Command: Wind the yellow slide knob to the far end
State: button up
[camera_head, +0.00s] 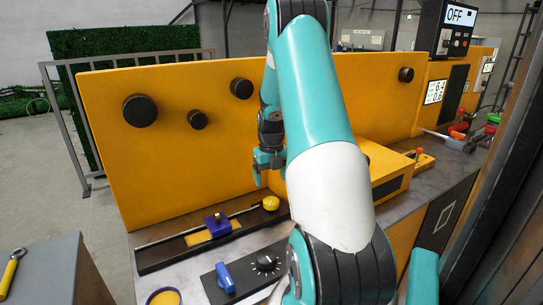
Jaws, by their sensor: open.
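A round yellow knob (270,203) sits at the right end of a long dark slide rail (160,254) on the bench. A purple-blue block (217,224) sits on the rail near its middle, over a yellow strip (198,238). My gripper (259,176) points down above and slightly left of the yellow knob, apart from it. It is open and holds nothing. My own arm covers the area right of the knob.
An orange panel with black round knobs (140,110) stands upright behind the rail. In front lies a dark control box (243,277) with a blue switch (225,278) and a dial. A yellow box (385,172) stands to the right, partly behind my arm.

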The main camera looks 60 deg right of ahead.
notch_tip(320, 180, up, 8)
jog(key=r, duration=0.1)
send_over(271, 201)
jog(key=shift+d+f, duration=0.15)
jog(key=shift+f, duration=0.1)
notch_tip(271, 201, down, 18)
jog(key=m+b, duration=0.8)
jog(key=m, duration=1.9)
jog(key=shift+r+b, duration=0.15)
jog(key=shift+b, duration=0.2)
